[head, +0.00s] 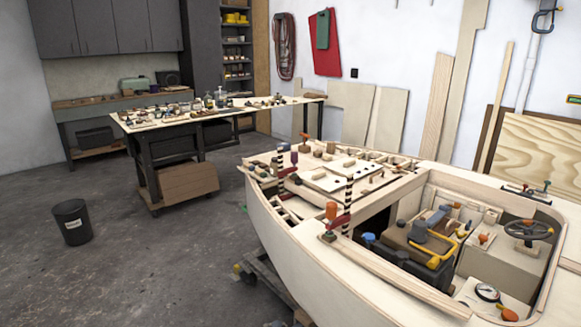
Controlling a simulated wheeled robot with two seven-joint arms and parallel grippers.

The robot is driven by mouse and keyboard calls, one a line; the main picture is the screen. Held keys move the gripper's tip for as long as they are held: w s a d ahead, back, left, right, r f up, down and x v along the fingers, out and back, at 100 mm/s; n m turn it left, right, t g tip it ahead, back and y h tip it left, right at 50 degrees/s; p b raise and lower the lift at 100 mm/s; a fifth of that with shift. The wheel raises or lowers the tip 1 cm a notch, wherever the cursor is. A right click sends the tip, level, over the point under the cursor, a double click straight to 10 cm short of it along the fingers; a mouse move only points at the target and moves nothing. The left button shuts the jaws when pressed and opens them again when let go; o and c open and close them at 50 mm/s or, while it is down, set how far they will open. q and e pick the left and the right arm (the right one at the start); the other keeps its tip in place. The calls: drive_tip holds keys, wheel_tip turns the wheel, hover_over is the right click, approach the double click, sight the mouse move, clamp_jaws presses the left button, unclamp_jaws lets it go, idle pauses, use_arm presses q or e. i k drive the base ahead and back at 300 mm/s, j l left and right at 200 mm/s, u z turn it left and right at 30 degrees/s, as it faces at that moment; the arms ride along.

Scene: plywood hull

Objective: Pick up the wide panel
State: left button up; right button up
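Several flat panels lean against the back wall, and I cannot tell for sure which one is the wide panel. The broadest is a plywood panel (535,160) with strong wood grain at the right edge of the head view. Its lower part is hidden behind the boat hull, and its right side is cut off by the picture edge. Paler panels (388,118) stand at the wall further left, partly hidden by the hull. Neither of my grippers is in view.
The plywood boat hull (300,245) fills the right front, with clamps and tools on its deck. A long workbench (215,112) covered with small items stands behind left. A dark bin (72,222) stands on the floor. The concrete floor (150,270) at left is mostly clear.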

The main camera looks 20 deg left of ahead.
sight(343, 167)
drive_tip(key=u, duration=0.1)
drive_tip(key=i+j+z, duration=0.15)
drive_tip(key=z, duration=0.35)
drive_tip(key=i+j+z, duration=0.1)
drive_tip(key=j+z, duration=0.35)
drive_tip(key=i+j+z, duration=0.1)
drive_tip(key=j+z, duration=0.15)
drive_tip(key=z, duration=0.25)
